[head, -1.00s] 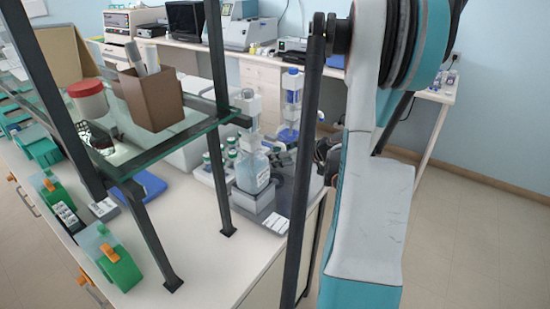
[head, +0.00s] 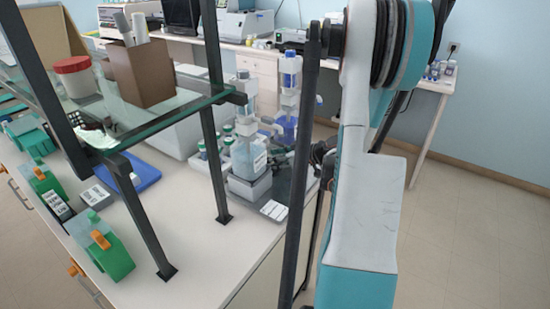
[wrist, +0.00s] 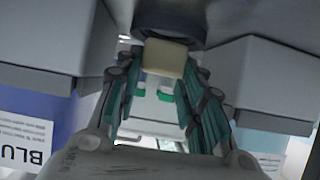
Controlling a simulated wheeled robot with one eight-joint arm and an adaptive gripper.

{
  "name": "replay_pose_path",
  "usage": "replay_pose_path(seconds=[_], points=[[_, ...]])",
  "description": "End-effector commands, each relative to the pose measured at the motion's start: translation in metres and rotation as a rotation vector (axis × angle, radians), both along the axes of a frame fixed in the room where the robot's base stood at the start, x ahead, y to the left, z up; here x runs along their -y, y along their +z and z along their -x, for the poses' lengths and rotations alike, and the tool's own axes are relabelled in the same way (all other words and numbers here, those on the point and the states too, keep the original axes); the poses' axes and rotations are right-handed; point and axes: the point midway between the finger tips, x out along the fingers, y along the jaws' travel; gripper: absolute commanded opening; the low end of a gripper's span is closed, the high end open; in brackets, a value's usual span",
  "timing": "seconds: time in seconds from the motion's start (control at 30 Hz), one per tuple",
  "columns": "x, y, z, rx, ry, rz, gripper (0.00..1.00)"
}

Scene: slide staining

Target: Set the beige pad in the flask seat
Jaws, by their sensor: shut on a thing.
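The beige pad (wrist: 165,58) is a small block with rounded edges, at the upper middle of the wrist view. My gripper (wrist: 165,66) is shut on it, with teal-lined fingers on both sides. A dark round part (wrist: 170,20) shows just beyond the pad at the top edge; I cannot tell whether they touch or whether this is the flask seat. In the head view my arm fills the right of centre. I cannot make out the pad there, nor identify a flask seat with certainty.
In the head view, a clear dispenser bottle (head: 248,158) stands on the bench behind the shelf post. The glass shelf (head: 165,125) holds a brown box (head: 142,75) and a red-lidded jar (head: 76,80). Grey blocky shapes flank the gripper in the wrist view.

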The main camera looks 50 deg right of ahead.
Motion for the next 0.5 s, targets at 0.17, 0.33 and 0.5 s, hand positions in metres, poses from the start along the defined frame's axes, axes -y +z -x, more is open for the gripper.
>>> replay_pose_path(seconds=[0.17, 0.33, 0.5], points=[[-0.0001, 0.0004, 0.0, 0.0, 0.0, 0.0, 0.23], [-0.0001, -0.0002, 0.0, 0.0, 0.0, 0.0, 0.23], [-0.0001, -0.003, 0.0001, 0.0, 0.0, 0.0, 0.23]])
